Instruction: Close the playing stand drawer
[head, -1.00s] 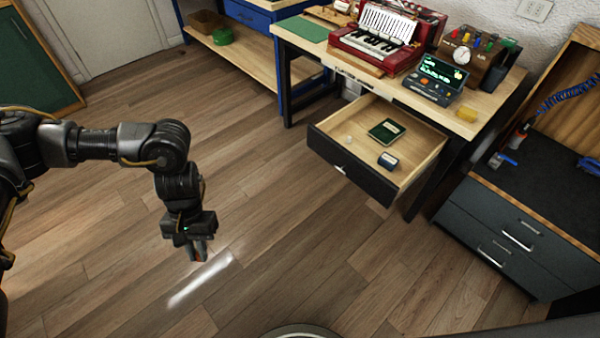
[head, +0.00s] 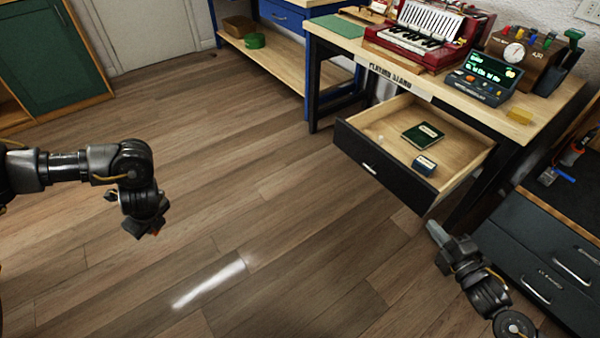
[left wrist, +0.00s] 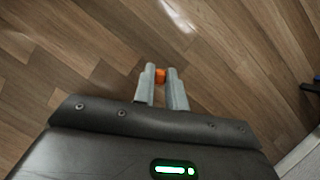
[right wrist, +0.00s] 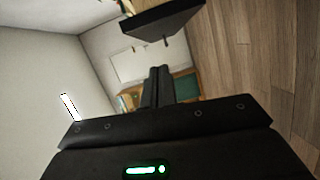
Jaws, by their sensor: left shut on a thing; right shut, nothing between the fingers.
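The playing stand (head: 330,40) has its drawer (head: 375,165) pulled out, with a black front and a light wood inside. A small handle (head: 369,168) sits on that front. My right gripper (head: 432,230) is shut and empty, just below and in front of the drawer's right front corner, apart from it. In the right wrist view its fingers (right wrist: 158,72) point past the black drawer front (right wrist: 162,22). My left gripper (head: 152,230) is far left over the floor, shut on a small orange thing (left wrist: 160,75).
A red accordion (head: 430,35) and a device with a screen (head: 484,78) stand on top. A dark drawer cabinet (head: 530,250) stands at right. The middle floor is clear.

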